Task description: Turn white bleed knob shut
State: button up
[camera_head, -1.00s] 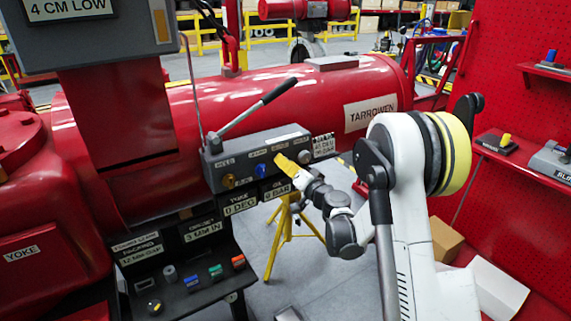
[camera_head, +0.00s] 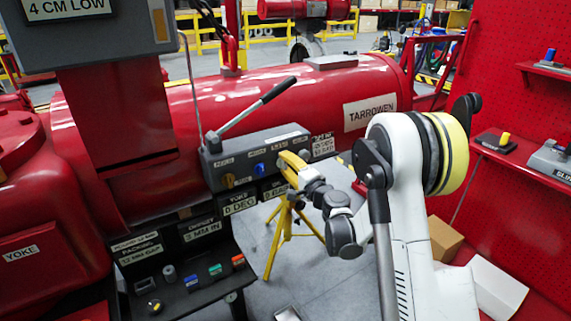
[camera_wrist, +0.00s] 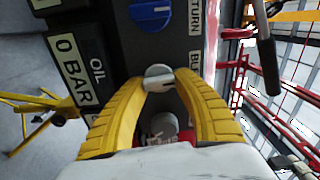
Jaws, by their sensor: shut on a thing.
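The white bleed knob (camera_wrist: 158,74) is a small pale round knob on the dark panel (camera_wrist: 112,20). In the wrist view it sits between the yellow fingertips of my gripper (camera_wrist: 161,80), which are shut on it from both sides. In the head view my gripper (camera_head: 291,160) reaches the right part of the panel front from the right and mostly hides the knob. The label beside the knob is partly covered by a finger, with only its first letters readable.
A blue knob (camera_head: 260,168) and an orange-yellow knob (camera_head: 228,181) sit to the left on the same panel. A black-gripped lever (camera_head: 255,104) rises above it. Placards reading 0 DEG (camera_head: 240,204) and 0 BAR (camera_wrist: 72,70) hang below. A yellow stand (camera_head: 287,232) is underneath.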

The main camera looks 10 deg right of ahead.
dwell(0.3)
jog(key=o, duration=1.2)
jog(key=shift+c, duration=0.2)
jog(key=v, duration=1.2)
jog(key=shift+r, duration=0.1)
